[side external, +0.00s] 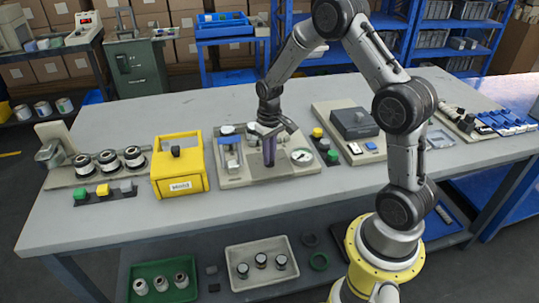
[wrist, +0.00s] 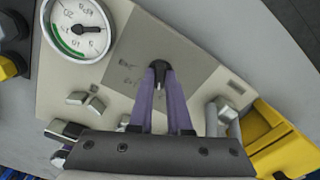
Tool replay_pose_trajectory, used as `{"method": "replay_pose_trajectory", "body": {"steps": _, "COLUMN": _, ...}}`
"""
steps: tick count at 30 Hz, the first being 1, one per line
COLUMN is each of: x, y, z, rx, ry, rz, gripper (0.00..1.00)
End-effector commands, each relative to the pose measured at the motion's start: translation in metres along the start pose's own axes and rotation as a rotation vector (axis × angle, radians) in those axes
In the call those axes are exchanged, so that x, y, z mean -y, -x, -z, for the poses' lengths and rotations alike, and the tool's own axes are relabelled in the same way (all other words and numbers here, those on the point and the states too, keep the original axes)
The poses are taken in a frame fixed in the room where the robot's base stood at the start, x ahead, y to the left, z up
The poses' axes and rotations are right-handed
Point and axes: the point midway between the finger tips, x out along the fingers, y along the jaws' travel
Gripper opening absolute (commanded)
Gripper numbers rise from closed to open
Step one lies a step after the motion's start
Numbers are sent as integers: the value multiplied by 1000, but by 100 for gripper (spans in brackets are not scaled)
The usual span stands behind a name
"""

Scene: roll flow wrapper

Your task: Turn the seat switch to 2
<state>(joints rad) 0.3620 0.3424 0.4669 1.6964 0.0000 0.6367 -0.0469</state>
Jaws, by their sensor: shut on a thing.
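The seat switch (wrist: 159,64) is a small dark knob on a grey square plate of the beige station. Faint markings lie to its left in the wrist view, too small to read. My gripper (wrist: 161,80) has purple fingers that meet at the knob and are shut on it, hiding much of it. The knob's pointing direction cannot be told. In the side view my gripper (side external: 269,152) reaches down onto the middle of the beige station (side external: 235,181), and the switch is hidden behind the fingers there.
A round gauge (wrist: 79,28) sits on the same station, close to my gripper. A yellow box (side external: 178,170) stands to the left in the side view. A dark-topped unit (side external: 353,122) and small coloured buttons stand to the right. The table's front strip is clear.

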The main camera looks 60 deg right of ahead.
Motion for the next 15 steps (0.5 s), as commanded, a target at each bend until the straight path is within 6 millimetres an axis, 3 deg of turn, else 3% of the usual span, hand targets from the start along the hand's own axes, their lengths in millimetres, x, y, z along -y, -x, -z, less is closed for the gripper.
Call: {"method": "replay_pose_trajectory", "body": {"steps": 15, "x": 0, "y": 2, "z": 1, "rx": -4, "ry": 140, "rz": 0, "gripper": 0}}
